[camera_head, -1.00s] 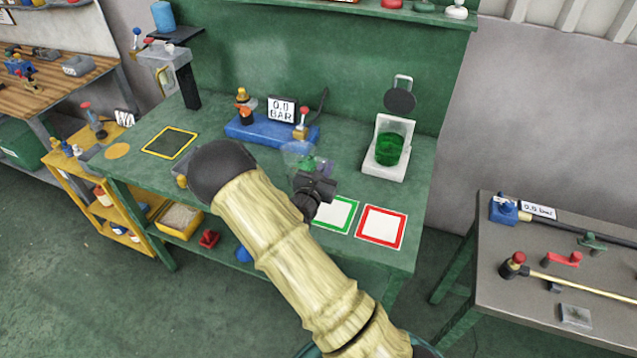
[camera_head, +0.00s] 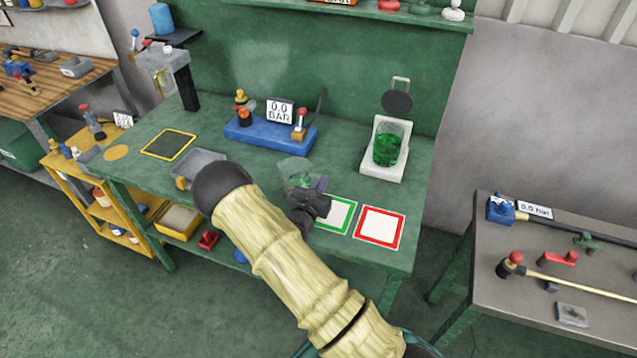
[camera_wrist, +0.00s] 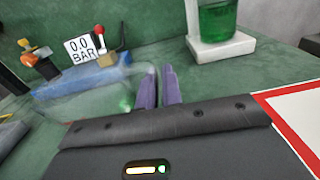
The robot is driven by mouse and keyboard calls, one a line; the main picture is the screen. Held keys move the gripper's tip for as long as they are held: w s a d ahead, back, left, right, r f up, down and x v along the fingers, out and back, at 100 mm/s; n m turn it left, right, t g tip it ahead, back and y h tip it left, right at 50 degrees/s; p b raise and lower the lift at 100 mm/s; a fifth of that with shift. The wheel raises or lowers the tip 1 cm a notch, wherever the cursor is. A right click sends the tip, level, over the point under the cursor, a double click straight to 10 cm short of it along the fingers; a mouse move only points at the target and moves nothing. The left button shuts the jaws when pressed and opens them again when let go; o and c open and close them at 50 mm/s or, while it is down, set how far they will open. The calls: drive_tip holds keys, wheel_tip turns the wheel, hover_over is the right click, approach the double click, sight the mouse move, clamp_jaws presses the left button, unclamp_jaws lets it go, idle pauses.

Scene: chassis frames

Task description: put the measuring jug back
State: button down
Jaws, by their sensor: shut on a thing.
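A clear see-through jug (camera_head: 297,172) is held over the middle of the green bench, left of the green-framed square. My gripper (camera_head: 322,190) is at its right side. In the wrist view my purple fingertips (camera_wrist: 157,88) are close together, with the jug (camera_wrist: 85,92) just left of them as a faint clear shape. They are shut on it, apparently at its near edge or handle; the exact grip is hard to see. I cannot tell whether its base touches the bench. A second clear vessel with green liquid (camera_head: 389,146) stands on a white stand (camera_head: 375,168) at the back right.
A blue block with a "0.0 BAR" sign (camera_head: 280,111) stands behind the jug. Green-framed (camera_head: 338,215) and red-framed (camera_head: 380,228) white squares lie at front right. A grey tray (camera_head: 205,160) and a yellow-edged dark square (camera_head: 168,145) lie left. A separate table (camera_head: 545,285) stands right.

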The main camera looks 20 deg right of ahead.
drive_tip(key=c, duration=2)
unclamp_jaws()
drive_tip(key=shift+f, duration=0.15)
drive_tip(key=o, duration=0.4)
drive_tip(key=shift+o, duration=0.2)
drive_tip(key=shift+s+a, duration=0.1)
drive_tip(key=b+v, duration=0.3)
drive_tip(key=v, duration=0.9)
